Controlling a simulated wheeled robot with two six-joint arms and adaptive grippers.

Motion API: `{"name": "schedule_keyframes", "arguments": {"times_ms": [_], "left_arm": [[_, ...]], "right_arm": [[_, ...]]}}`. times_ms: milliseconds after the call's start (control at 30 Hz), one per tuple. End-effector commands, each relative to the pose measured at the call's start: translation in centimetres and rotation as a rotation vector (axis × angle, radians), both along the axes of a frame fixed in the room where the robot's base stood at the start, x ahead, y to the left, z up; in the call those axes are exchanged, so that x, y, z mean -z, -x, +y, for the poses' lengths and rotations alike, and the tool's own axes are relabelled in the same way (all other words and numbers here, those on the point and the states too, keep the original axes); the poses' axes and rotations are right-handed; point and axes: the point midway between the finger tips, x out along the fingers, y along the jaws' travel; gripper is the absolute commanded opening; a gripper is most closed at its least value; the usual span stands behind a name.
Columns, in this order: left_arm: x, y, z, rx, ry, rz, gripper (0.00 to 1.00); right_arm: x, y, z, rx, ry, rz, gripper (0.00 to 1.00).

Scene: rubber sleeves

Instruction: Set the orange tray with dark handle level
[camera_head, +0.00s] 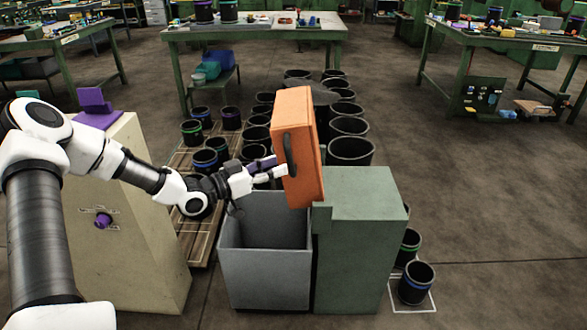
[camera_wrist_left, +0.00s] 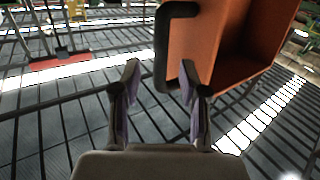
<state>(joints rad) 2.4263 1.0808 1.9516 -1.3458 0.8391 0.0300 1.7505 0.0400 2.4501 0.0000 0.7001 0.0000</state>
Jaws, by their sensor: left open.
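The orange tray (camera_head: 297,150) stands steeply tilted, almost on end, above the grey bin and against the left side of the green cabinet. Its dark handle (camera_head: 290,155) is on the face toward my left arm. My left gripper (camera_head: 272,168) is at the tray's left side, close to the handle. In the left wrist view the tray (camera_wrist_left: 222,55) fills the upper right, with its hollow inside showing. The handle (camera_wrist_left: 163,45) lies just ahead of the left fingertips (camera_wrist_left: 160,80), which are apart. Contact cannot be told. My right gripper is not in view.
The open grey bin (camera_head: 265,282) is below my left gripper, beside the green cabinet (camera_head: 358,240). A beige cabinet (camera_head: 135,225) with a purple knob stands at left. Several black sleeves (camera_head: 350,150) stand behind. Open floor lies at right.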

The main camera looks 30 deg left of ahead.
Motion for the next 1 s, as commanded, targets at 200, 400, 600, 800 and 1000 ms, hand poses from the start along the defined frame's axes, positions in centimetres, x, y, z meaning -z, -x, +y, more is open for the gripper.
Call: {"name": "schedule_keyframes", "arguments": {"times_ms": [200,400,600,800,1000], "left_arm": [[0.4,-3.3,-1.6,0.003,-0.006,0.004,0.43],[0.2,-4.5,-2.2,0.001,0.000,0.003,0.43],[0.1,-4.6,-2.2,0.000,0.001,0.003,0.43],[0.1,-4.5,-2.2,0.000,0.001,0.003,0.00],[0.0,-4.6,-2.3,0.000,-0.002,0.005,0.00]], "right_arm": [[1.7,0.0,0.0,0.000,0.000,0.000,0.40],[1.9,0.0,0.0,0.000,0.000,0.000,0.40],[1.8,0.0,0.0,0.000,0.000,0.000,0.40],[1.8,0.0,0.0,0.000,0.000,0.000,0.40],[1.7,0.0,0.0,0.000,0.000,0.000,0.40]]}}
